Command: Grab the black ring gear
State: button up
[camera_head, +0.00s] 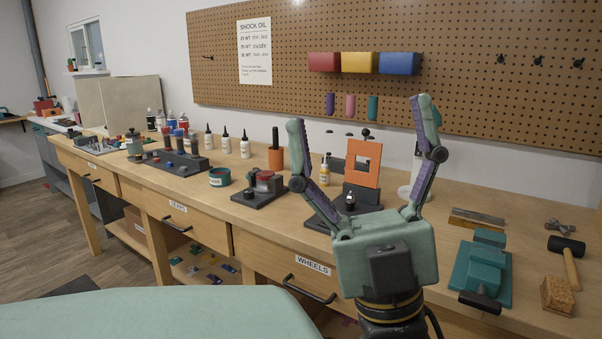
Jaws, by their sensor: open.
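My gripper (360,116) is raised in front of the workbench with its two fingers spread wide apart and nothing between them. I cannot clearly pick out the black ring gear. Small dark parts sit on the dark stand with the orange square plate (362,163), seen between my fingers. Other dark parts stand on a grey block (175,163) further left, too small to tell apart. My gripper's body and fingers hide part of the bench behind them.
The wooden workbench (400,190) runs along the pegboard wall. A small dark fixture (260,191) with a red part and a teal ring-shaped tin (219,177) stand left of my gripper. A teal vise (483,270), a mallet (570,258) and a cork block (557,295) lie right.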

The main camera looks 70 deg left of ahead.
aim_at(265, 175)
jog(key=k+j+u, duration=0.1)
jog(key=u, duration=2.1)
jog(key=i+j+z, duration=0.1)
jog(key=j+z, duration=0.3)
jog(key=j, duration=0.6)
jog(key=i, duration=1)
